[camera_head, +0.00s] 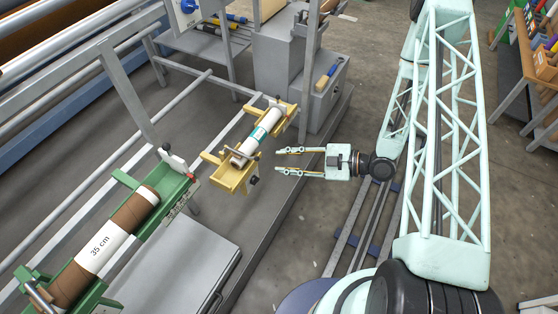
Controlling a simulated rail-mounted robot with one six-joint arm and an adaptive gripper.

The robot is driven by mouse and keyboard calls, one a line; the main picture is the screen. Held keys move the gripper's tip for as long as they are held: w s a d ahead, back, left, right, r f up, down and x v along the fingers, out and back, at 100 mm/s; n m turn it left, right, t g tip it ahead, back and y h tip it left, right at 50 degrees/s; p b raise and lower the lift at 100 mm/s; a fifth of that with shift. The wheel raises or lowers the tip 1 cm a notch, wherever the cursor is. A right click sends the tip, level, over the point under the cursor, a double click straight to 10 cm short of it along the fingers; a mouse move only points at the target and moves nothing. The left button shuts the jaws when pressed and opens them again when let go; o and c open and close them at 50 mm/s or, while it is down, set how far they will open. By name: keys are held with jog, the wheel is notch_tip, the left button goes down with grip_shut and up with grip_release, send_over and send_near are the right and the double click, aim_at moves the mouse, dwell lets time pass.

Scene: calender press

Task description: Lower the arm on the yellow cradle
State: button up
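The yellow cradle (229,180) stands on the rails left of centre. A white roll (270,121) with a teal band (258,135) lies in it, tilted from lower left to upper right. A small metal arm-like part (239,158) shows at the cradle's near end, by the roll's end; whether it is raised or lowered I cannot tell. A dark knob (253,181) sits on the cradle's near right side. My gripper (278,161) is open and empty. Its two fingers point left, just right of the cradle and apart from it in the picture.
A green cradle (179,185) at lower left holds a brown roll (136,210) labelled 35 cm. A grey cabinet (279,60) with a small tray (326,78) stands behind. A wooden rack (520,75) is at upper right.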

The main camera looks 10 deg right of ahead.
jog(key=shift+s+d+r, duration=0.15)
jog(key=shift+s+d, duration=0.05)
jog(key=shift+d, duration=0.15)
jog(key=shift+w, duration=0.1)
dwell(0.6)
